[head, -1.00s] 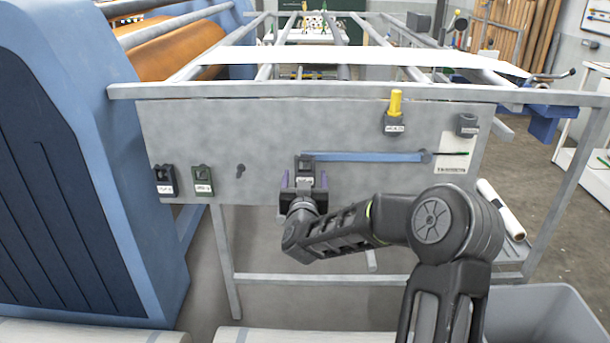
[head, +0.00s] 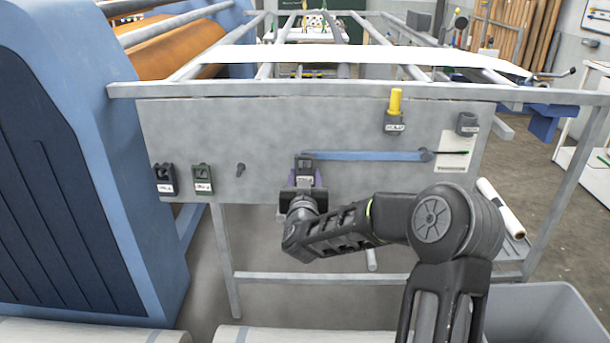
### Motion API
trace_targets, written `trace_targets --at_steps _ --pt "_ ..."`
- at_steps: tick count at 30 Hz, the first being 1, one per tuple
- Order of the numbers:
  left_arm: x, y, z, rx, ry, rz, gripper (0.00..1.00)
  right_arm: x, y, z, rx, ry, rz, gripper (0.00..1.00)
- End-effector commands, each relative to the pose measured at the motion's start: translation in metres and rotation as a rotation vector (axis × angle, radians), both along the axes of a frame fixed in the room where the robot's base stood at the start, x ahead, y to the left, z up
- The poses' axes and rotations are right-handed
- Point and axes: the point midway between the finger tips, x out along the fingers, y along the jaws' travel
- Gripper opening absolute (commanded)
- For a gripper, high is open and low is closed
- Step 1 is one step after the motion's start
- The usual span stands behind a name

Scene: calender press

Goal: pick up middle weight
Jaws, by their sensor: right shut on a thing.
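The middle weight (head: 304,163) is a small dark block with a pale label, at the centre of the grey panel's front face, by the left end of a blue strip. My right gripper (head: 305,181) reaches up from below and is shut on this weight, its purple-edged fingers at either side. The gripper hides the weight's lower part. I cannot tell whether the weight is off the panel. My left gripper is not in view.
Two similar labelled blocks, one black (head: 165,180) and one greenish (head: 202,179), hang at left beside a bare peg (head: 241,169). A yellow-topped holder (head: 395,115) and another dark block (head: 467,124) are at right. A grey bin (head: 545,318) stands lower right.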

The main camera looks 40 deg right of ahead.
Motion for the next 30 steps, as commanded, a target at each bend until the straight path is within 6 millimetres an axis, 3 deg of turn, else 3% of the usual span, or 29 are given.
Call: trace_targets --at_steps 12,30 --pt "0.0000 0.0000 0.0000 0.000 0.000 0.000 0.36 0.0000 0.0000 0.0000 0.000 0.000 0.000 0.01" --pt "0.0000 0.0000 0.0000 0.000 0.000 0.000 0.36 0.0004 0.0000 0.0039 -0.003 -0.004 0.000 0.00"
